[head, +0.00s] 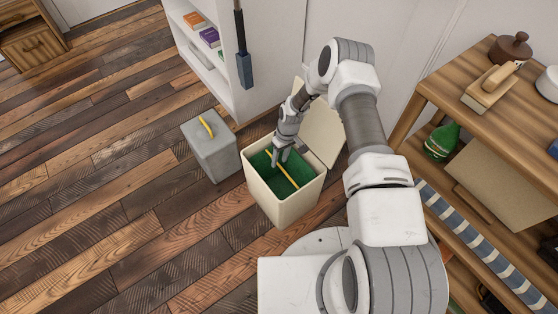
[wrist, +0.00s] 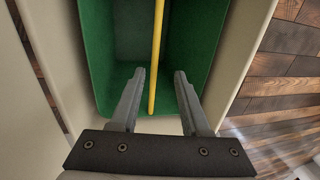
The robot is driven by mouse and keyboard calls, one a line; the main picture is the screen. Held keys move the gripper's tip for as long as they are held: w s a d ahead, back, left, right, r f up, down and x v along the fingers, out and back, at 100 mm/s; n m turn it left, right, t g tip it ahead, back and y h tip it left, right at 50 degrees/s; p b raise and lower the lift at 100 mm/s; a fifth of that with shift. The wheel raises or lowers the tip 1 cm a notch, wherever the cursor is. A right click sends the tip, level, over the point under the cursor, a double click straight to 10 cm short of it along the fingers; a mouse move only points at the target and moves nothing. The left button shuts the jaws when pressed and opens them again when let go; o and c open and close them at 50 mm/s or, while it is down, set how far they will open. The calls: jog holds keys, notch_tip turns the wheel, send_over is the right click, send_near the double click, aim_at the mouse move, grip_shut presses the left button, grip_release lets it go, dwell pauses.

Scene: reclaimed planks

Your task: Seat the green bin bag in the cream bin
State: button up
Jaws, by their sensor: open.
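The cream bin (head: 283,208) stands on the floor with its lid (head: 324,135) raised behind it. The green bin bag (head: 262,164) lines the inside of the bin and also shows in the wrist view (wrist: 98,45). A yellow strip (head: 286,176) runs across the bag's opening. My gripper (head: 280,155) is at the bin's mouth, pointing down. In the wrist view its two fingers (wrist: 159,72) are apart, with the yellow strip (wrist: 156,45) running between them in the picture. I cannot tell whether they touch the strip.
A grey bin (head: 212,155) with a yellow handle stands left of the cream bin. A white shelf (head: 200,65) with books is behind. The plank floor (head: 100,190) at the left is clear.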

notch_tip(320, 180, up, 15)
jog(key=w+d+p, duration=0.1)
jog(key=d+p, duration=0.1)
jog(key=p, duration=0.2)
jog(key=shift+w+d+p, duration=0.2)
jog(key=shift+w+p, duration=0.1)
jog(key=shift+w, duration=0.05)
jog(key=shift+r, duration=0.1)
jog(key=s+d+r+m+t+h, duration=0.1)
jog(key=s+d+r+t, duration=0.15)
jog(key=r, duration=1.35)
jog(key=s+d+r+m+t+h, duration=0.1)
jog(key=d+r, duration=0.2)
jog(key=r, duration=1.3)
jog(key=s+d+r+m+t, duration=0.1)
jog(key=s+r+m, duration=0.1)
jog(key=s+r, duration=0.45)
jog(key=s+d+r+m+t, duration=0.1)
jog(key=s+r, duration=0.2)
jog(key=s, duration=0.6)
jog(key=s+d+r+m+t, duration=0.1)
jog(key=s+r+m, duration=0.1)
jog(key=s+r, duration=0.45)
notch_tip(320, 180, up, 21)
jog(key=s+p, duration=0.2)
jog(key=p, duration=2)
jog(key=shift+p, duration=0.35)
